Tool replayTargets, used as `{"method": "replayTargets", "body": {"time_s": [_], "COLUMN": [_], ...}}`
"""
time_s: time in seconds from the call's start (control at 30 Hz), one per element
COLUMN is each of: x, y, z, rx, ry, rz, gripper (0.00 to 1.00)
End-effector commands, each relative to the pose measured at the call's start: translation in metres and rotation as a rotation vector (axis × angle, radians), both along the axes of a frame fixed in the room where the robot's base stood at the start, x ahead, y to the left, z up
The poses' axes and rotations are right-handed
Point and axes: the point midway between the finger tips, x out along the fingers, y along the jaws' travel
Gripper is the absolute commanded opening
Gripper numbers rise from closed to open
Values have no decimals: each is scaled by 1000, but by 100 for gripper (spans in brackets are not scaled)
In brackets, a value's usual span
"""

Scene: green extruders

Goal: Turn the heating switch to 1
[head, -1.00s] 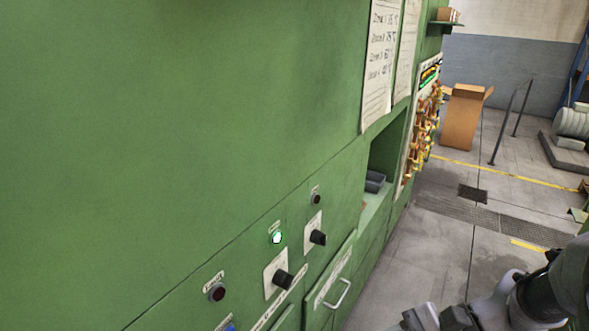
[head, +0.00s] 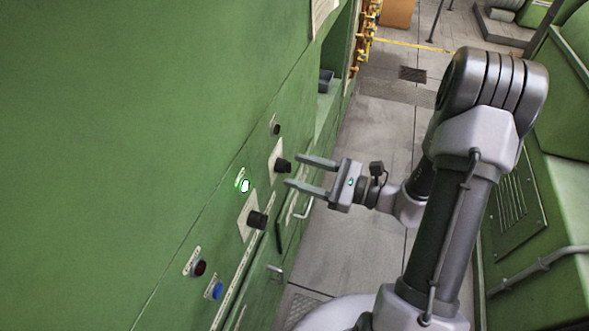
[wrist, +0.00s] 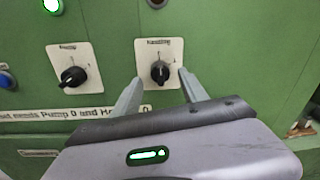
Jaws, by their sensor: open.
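The heating switch is a black rotary knob on a pale plate on the green cabinet; it shows in the wrist view (wrist: 160,72) and in the head view (head: 283,166). Its plate reads "Heating" in the wrist view; the knob's exact setting is too small to read surely. My gripper (head: 294,170) is open and empty, facing the knob. In the wrist view the fingers of my gripper (wrist: 161,77) stand left and right of the knob, below its plate's middle. I cannot tell whether the tips touch the plate or stand just short of it.
The similar pump knob (wrist: 73,76) is left of the heating switch. A lit green lamp (head: 245,186), a dark red button (head: 199,268) and a blue button (head: 216,291) are on the same panel. A drawer handle (head: 303,208) sticks out below. Floor lies open behind my gripper.

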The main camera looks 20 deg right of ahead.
Motion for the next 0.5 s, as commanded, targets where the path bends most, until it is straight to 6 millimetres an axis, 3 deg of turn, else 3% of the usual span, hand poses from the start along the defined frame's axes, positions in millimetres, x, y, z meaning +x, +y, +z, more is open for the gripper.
{"method": "replayTargets", "body": {"time_s": [0.13,0.43,0.5], "x": [9,11,11], "y": [12,14,14], "z": [0,0,0], "rx": [0,0,0], "ry": [0,0,0], "rz": [2,0,0], "gripper": [51,51,37]}}
